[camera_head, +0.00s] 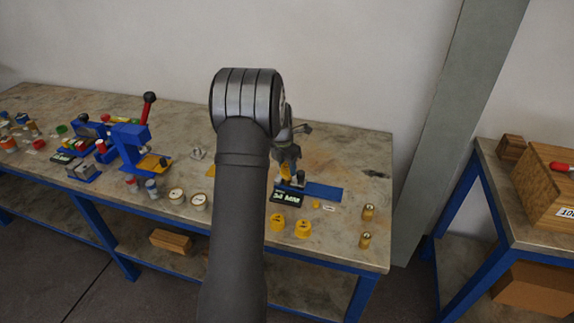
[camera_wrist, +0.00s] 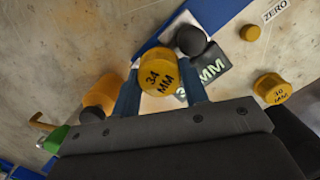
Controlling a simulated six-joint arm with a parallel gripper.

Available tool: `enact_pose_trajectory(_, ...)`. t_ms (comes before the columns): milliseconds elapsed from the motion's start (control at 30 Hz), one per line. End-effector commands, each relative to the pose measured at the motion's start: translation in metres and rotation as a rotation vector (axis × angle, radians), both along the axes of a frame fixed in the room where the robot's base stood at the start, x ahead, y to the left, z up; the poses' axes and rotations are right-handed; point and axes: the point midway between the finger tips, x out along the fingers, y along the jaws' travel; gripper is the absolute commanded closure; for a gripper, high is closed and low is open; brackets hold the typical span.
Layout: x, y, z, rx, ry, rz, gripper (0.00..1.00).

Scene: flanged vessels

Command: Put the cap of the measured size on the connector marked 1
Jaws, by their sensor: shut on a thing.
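My gripper (camera_wrist: 161,80) is shut on a yellow cap marked 34 MM (camera_wrist: 158,68), with one dark blue finger on each side of it in the wrist view. The cap's marked face is toward the wrist camera. Whether it touches anything beneath is unclear. In the head view my gripper (camera_head: 289,160) is over the blue gauge base (camera_head: 323,191), partly behind my arm. The gauge's dark display (camera_head: 285,197) seems to read 34 MM. Another yellow cap, marked 30 MM (camera_wrist: 272,88), stands to the right in the wrist view. I cannot make out a connector marked 1.
Two yellow caps (camera_head: 277,222) (camera_head: 303,229) stand near the bench's front edge, left of two brass pieces (camera_head: 368,212) (camera_head: 365,240). A blue press with a red lever (camera_head: 131,143) and several small parts stand at left. The bench's back right is mostly clear.

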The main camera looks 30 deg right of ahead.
Motion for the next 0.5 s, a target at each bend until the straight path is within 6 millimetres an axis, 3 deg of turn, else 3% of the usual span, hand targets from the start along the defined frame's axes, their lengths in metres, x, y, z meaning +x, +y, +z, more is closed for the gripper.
enact_pose_trajectory(500, -0.0001, 0.0001, -0.0108, 0.000, 0.001, 0.000, 0.81)
